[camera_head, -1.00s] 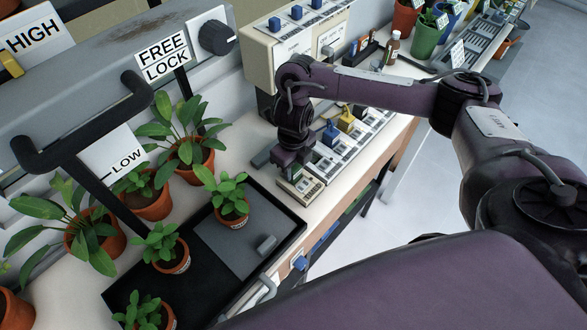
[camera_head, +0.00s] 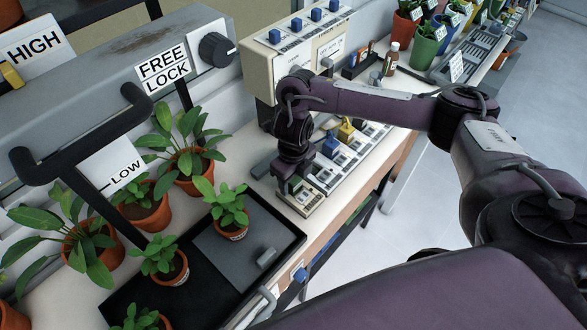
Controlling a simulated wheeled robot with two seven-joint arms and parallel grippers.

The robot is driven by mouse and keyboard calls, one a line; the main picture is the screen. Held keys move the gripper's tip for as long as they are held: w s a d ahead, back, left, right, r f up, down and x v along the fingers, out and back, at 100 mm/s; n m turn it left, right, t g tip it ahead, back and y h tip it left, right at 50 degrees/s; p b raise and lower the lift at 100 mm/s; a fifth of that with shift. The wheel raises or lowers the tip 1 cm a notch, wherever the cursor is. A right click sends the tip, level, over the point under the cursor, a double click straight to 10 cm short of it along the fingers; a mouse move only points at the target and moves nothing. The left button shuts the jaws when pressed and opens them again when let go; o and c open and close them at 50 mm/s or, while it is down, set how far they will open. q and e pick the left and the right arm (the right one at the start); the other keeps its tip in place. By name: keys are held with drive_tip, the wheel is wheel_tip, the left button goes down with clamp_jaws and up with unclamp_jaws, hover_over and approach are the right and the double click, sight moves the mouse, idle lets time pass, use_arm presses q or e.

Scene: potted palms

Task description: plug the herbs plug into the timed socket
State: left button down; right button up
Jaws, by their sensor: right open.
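A pale socket strip (camera_head: 345,160) lies along the bench, with a blue plug (camera_head: 330,146) and a yellow plug (camera_head: 346,131) standing on it. My right gripper (camera_head: 290,184) points down at the strip's near end, jaws open. A small dark green piece, perhaps a plug, shows between or behind its fingers; contact cannot be told. A beige box (camera_head: 262,75) behind carries several blue plugs (camera_head: 316,15) on top and small labels on its front. I cannot read which plug is herbs or which socket is timed. My left gripper is not in view.
Potted plants stand at the left, some on a black tray (camera_head: 200,290) with a grey plate (camera_head: 232,250). A grey rail with a dark handle and FREE LOCK sign (camera_head: 163,70) rises behind them. A brown bottle (camera_head: 391,58) and coloured pots stand beyond the strip.

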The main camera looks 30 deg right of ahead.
wheel_tip(320, 180, up, 12)
drive_tip(key=p, duration=0.2)
drive_tip(key=shift+p, duration=0.4)
drive_tip(key=shift+r, duration=0.1)
